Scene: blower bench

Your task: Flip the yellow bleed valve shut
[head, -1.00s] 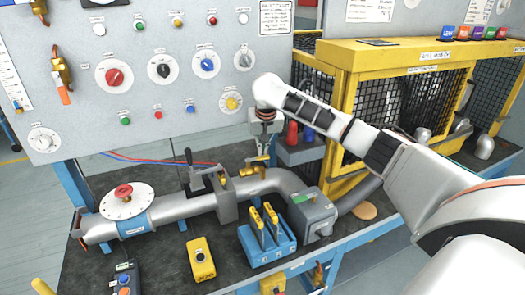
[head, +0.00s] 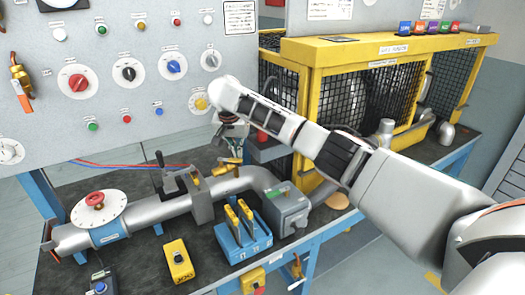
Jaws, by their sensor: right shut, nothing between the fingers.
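The yellow bleed valve (head: 222,169) sits on top of the grey pipe, right of the grey clamp block. Its small yellow lever appears to lie roughly along the pipe, but it is partly hidden under the gripper and too small to read exactly. My right gripper (head: 236,143) comes down from above, just over the valve. Its fingers are shut with nothing between them. I cannot tell whether the fingertips touch the lever. My left gripper is not in view.
The grey panel with knobs (head: 130,75) stands behind the pipe. A blue block with yellow levers (head: 243,238) and a yellow button box (head: 179,261) stand in front. The yellow cage (head: 310,85) is at right, behind my right arm.

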